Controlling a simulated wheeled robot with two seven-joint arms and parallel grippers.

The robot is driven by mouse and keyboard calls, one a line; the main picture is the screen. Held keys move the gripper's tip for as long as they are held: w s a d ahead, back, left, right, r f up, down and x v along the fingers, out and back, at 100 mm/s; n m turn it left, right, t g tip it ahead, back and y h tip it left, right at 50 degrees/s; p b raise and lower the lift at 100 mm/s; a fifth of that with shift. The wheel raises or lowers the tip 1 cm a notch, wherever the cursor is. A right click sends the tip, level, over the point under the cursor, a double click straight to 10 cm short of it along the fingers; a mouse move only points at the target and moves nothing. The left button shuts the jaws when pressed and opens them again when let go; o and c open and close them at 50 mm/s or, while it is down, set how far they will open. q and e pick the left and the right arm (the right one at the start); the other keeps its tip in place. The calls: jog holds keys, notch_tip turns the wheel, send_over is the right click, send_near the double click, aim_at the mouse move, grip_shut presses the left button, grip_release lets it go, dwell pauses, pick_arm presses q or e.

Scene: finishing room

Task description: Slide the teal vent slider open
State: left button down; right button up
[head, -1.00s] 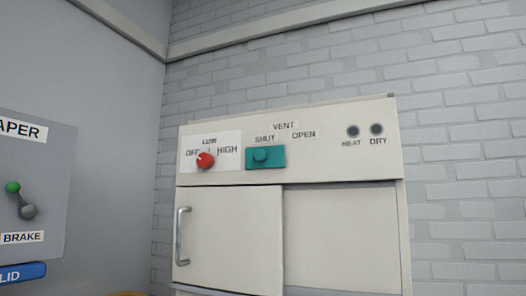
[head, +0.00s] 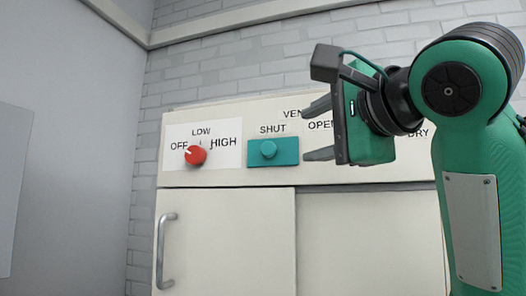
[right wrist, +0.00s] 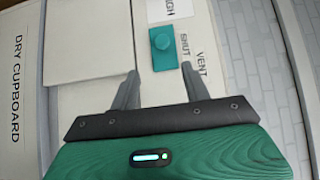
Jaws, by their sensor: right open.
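The teal vent slider (head: 273,152) is a flat plate with a round knob on the cabinet's upper panel. It sits under the SHUT label, left of the OPEN label. It also shows in the right wrist view (right wrist: 164,48), ahead of the fingers. My right gripper (head: 318,128) is open and empty, just right of the slider, its fingers pointing left across the panel. In the right wrist view the two fingers (right wrist: 160,90) are spread apart, with the slider beyond their tips. It does not appear to touch the slider. My left gripper is not in view.
A red knob (head: 195,155) with OFF, LOW and HIGH labels sits left of the slider. Below are the cabinet's sliding door (head: 230,235) and its metal handle (head: 163,250). My right arm covers the panel's right part. A grey board (head: 12,190) stands at far left.

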aim_at(270, 149)
jog(key=p+x, duration=0.2)
jog(key=x, duration=0.2)
jog(key=p+x, duration=0.5)
jog(key=x, duration=0.2)
jog(key=shift+w+a+r+p, duration=0.1)
jog(key=shift+w+r+p, duration=0.2)
jog(key=shift+w+p, duration=0.05)
jog(key=shift+x, duration=0.8)
jog(key=shift+f, duration=0.2)
jog(key=c, duration=1)
jog(key=shift+s, duration=0.1)
grip_shut()
